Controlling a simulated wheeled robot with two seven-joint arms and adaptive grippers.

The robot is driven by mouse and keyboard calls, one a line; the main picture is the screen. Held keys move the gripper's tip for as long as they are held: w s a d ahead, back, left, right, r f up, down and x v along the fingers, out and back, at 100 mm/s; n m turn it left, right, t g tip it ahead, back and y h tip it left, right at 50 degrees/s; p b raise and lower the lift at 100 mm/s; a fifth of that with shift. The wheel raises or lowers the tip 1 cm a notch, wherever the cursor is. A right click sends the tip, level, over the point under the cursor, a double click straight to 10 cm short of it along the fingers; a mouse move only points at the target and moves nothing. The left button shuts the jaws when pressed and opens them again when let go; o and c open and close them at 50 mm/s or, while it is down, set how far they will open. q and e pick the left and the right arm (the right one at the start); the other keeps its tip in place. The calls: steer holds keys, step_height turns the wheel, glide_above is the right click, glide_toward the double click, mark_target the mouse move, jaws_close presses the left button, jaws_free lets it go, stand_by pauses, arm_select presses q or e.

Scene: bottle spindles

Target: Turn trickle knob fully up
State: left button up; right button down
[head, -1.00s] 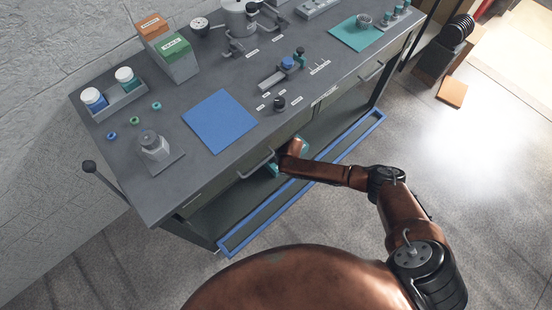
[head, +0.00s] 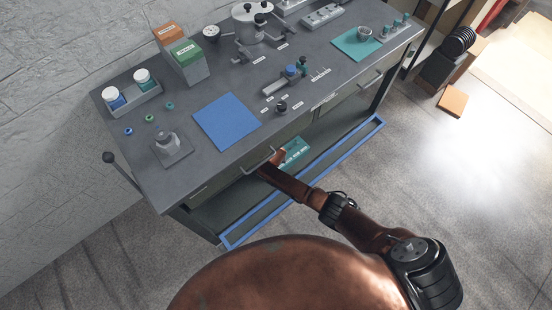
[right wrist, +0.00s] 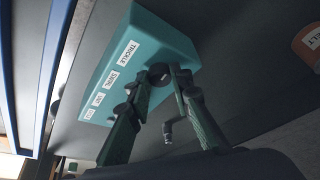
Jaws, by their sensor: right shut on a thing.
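A teal box (right wrist: 150,50) with a row of white labels fills the upper middle of the right wrist view. Dark knobs sit along the box beside the labels. My right gripper (right wrist: 161,80) is shut on the dark trickle knob (right wrist: 159,70), nearest that top label. In the head view the teal box (head: 296,151) shows on the low shelf under the bench, and the gripper itself is hidden by the bench front and my arm. My left gripper is out of view.
The bench (head: 200,165) overhangs the box, with a drawer handle (head: 259,162) just above my forearm. A blue-edged low shelf (head: 315,181) runs along the front. A blue mat (head: 227,121) and several bottles and fittings stand on top.

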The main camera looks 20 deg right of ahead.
steer(key=shift+f+m, duration=0.1)
steer(key=shift+m, duration=0.5)
steer(key=c, duration=2)
jaws_free()
steer(key=shift+a, duration=0.1)
steer(key=shift+s+r, duration=0.15)
steer(key=shift+r, duration=0.25)
steer(key=s+a, duration=0.1)
steer(key=s, duration=0.2)
steer(key=s+a, duration=0.2)
steer(key=s, duration=0.2)
steer(key=s+a, duration=0.2)
steer(key=s, duration=0.2)
steer(key=shift+a+r, duration=0.2)
